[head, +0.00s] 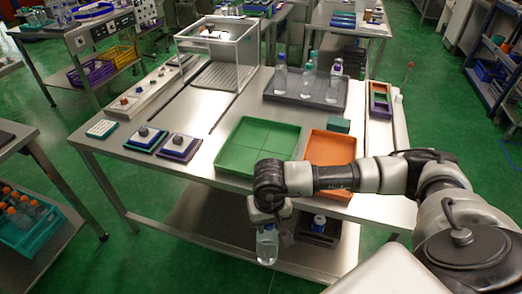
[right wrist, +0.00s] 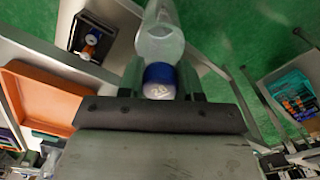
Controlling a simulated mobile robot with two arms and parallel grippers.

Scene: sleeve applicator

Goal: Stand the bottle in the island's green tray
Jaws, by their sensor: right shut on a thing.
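The bottle (head: 267,246) is clear with a blue cap. My right gripper (head: 268,222) is shut on it at the cap end, and it hangs upright in front of the island's near edge, below tabletop height. In the right wrist view the blue cap (right wrist: 160,80) sits between the fingers, with the clear body (right wrist: 160,38) beyond it. The green tray (head: 232,158) lies on the island, behind and left of my right wrist; it is empty, with dividing lines across its floor. My right arm hides part of its near right side. My left gripper is not in view.
An orange tray (head: 330,148) stands right of the green one, also in the right wrist view (right wrist: 45,98). A dark tray (head: 306,91) with several bottles is behind. Control boxes (head: 146,138) stand left. A lower shelf (head: 215,228) holds a dark crate (head: 316,238) with a bottle.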

